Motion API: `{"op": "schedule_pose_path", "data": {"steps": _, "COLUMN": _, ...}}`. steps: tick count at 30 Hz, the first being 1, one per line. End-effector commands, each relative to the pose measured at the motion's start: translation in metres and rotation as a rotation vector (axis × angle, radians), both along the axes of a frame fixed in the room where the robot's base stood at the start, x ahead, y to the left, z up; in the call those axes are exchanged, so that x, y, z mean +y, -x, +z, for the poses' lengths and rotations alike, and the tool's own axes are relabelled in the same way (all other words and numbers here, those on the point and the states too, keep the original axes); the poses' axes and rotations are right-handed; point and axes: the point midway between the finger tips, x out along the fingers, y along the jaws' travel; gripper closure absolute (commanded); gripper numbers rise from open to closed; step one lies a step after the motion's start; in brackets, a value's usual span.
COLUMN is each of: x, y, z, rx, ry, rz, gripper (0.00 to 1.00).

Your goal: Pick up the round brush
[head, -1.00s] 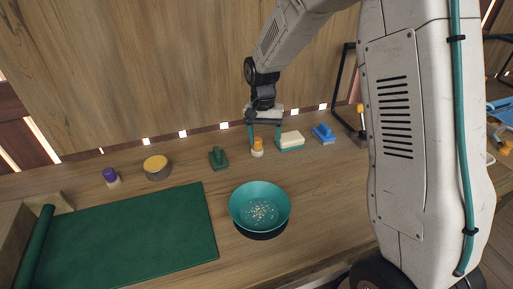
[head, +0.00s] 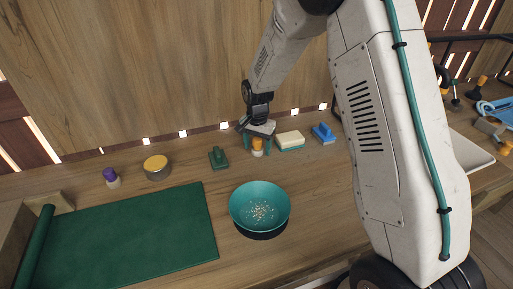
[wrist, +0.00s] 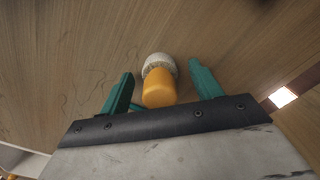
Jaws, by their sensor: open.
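The round brush (head: 257,150) has an orange handle and white bristles and stands upright on the wooden bench, near the wall. My gripper (head: 257,144) is just above and around it, with the teal fingers open. In the wrist view the orange handle (wrist: 158,88) and pale bristles (wrist: 159,63) lie between the two fingers (wrist: 158,82). A gap shows on each side, so the fingers do not visibly touch the brush. The gripper body hides part of the handle top in the head view.
A cream and green block (head: 290,141) is close on the right, with a blue tool (head: 323,134) beyond. A green tool (head: 219,158) is on the left. A teal bowl (head: 260,206) of small bits is in front. A yellow-lidded tin (head: 156,167), purple-topped piece (head: 111,177) and green mat (head: 125,240) are farther left.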

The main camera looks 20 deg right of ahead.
Motion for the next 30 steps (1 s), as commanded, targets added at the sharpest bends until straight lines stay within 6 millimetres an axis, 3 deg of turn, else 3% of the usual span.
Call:
{"op": "schedule_pose_path", "data": {"steps": 5, "x": 0.000, "y": 0.000, "z": 0.000, "rx": -0.001, "ry": 0.000, "rz": 0.000, "gripper": 0.36}}
{"op": "schedule_pose_path", "data": {"steps": 10, "x": 0.000, "y": 0.000, "z": 0.000, "rx": -0.001, "ry": 0.000, "rz": 0.000, "gripper": 0.80}}
{"op": "schedule_pose_path", "data": {"steps": 11, "x": 0.000, "y": 0.000, "z": 0.000, "rx": -0.001, "ry": 0.000, "rz": 0.000, "gripper": 0.85}}
{"op": "schedule_pose_path", "data": {"steps": 22, "x": 0.000, "y": -0.001, "z": 0.009, "rx": -0.003, "ry": 0.000, "rz": 0.001, "gripper": 0.89}}
{"op": "schedule_pose_path", "data": {"steps": 30, "x": 0.000, "y": -0.001, "z": 0.061, "rx": -0.006, "ry": 0.000, "rz": 0.001, "gripper": 0.89}}
